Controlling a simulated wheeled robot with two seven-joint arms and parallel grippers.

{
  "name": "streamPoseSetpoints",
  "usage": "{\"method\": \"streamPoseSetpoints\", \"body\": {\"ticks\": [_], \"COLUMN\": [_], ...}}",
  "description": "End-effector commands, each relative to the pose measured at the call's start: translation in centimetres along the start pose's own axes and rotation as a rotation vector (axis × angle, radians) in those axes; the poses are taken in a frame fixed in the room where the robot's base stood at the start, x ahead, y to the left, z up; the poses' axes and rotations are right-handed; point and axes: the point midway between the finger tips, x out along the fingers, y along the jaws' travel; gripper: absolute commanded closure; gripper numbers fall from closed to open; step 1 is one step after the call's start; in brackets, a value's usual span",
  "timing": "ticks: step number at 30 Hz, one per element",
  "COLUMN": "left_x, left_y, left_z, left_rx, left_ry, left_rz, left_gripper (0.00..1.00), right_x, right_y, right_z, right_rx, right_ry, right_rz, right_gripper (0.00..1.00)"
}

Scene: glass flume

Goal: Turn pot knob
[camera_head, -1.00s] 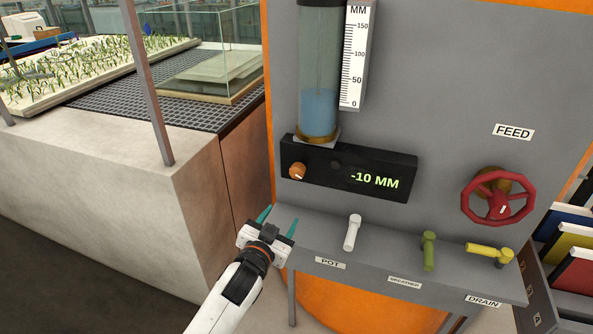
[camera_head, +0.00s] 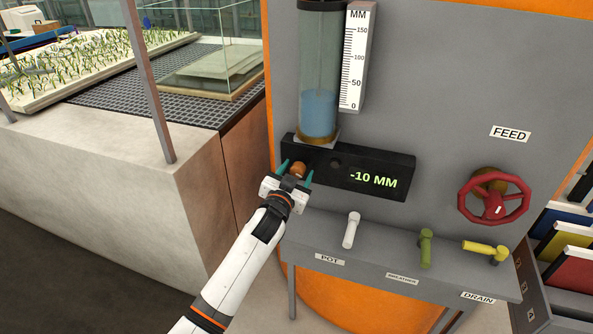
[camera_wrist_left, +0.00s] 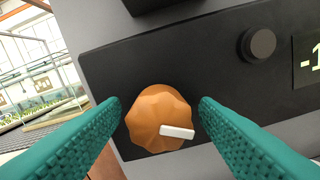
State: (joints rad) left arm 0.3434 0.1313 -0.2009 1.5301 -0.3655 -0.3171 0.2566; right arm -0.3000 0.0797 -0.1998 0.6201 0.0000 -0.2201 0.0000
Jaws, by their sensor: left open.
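The orange pot knob (camera_head: 299,170) sits at the left end of the black display box, which reads -10 MM. In the left wrist view the knob (camera_wrist_left: 157,118) is fluted, with a white pointer mark toward its lower right. My left gripper (camera_head: 296,173) is open in front of the knob. Its teal fingers (camera_wrist_left: 160,115) stand on either side of the knob, with a gap visible at each side. Whether the fingertips reach past the knob's face is hard to tell. My right gripper is not in view.
A small black button (camera_wrist_left: 258,43) is right of the knob. A water tube (camera_head: 319,80) stands above the box. The shelf below carries a white lever (camera_head: 351,230), a green lever (camera_head: 426,248) and a yellow lever (camera_head: 486,250). A red feed wheel (camera_head: 494,198) is at right.

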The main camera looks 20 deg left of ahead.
Motion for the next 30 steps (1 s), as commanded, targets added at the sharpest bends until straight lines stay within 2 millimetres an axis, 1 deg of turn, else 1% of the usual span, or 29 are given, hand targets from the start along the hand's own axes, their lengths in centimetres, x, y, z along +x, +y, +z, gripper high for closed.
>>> {"method": "streamPoseSetpoints", "body": {"ticks": [3,10,18,25,30], "left_x": [0.36,0.36,0.34,0.33,0.33], "left_y": [0.01,-0.01,-0.01,-0.03,-0.08], "left_z": [0.03,0.01,0.0,-0.01,0.01], "left_rx": [0.0,0.0,0.0,-0.024,-0.097], "left_ry": [0.0,-0.001,0.0,0.0,-0.001], "left_rz": [0.0,0.0,0.0,0.0,-0.001], "left_gripper": [0.44,0.44,0.88,0.88,0.88], "right_x": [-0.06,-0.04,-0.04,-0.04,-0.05], "right_y": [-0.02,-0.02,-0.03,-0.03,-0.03], "right_z": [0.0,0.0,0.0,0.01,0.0], "right_rx": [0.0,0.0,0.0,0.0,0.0], "right_ry": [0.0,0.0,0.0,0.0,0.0], "right_rz": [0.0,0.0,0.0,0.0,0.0], "right_gripper": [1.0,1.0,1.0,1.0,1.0]}}
